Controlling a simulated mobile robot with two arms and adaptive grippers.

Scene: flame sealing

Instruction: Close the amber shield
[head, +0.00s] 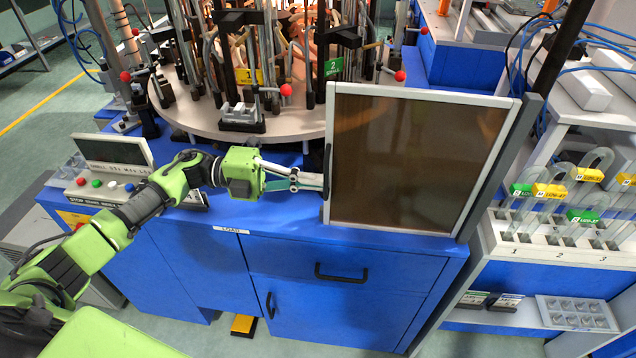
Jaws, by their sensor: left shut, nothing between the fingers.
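The amber shield (415,155) is a dark brown translucent panel in a light metal frame, standing upright at the right front of the blue machine cabinet. Its right side is next to a dark post, and a dark handle sits on its left edge. My left gripper (322,182) reaches in from the left with its fingertips at the shield's left edge, by the handle. Its fingers are shut with nothing between them. Whether they touch the frame or handle I cannot tell. My right gripper is not in view.
A round turntable (290,125) with clamps and red-knobbed levers stands behind the shield. A control panel (120,185) with coloured buttons is at the left. A rack of glass tubes (570,240) with yellow and green tags stands at the right.

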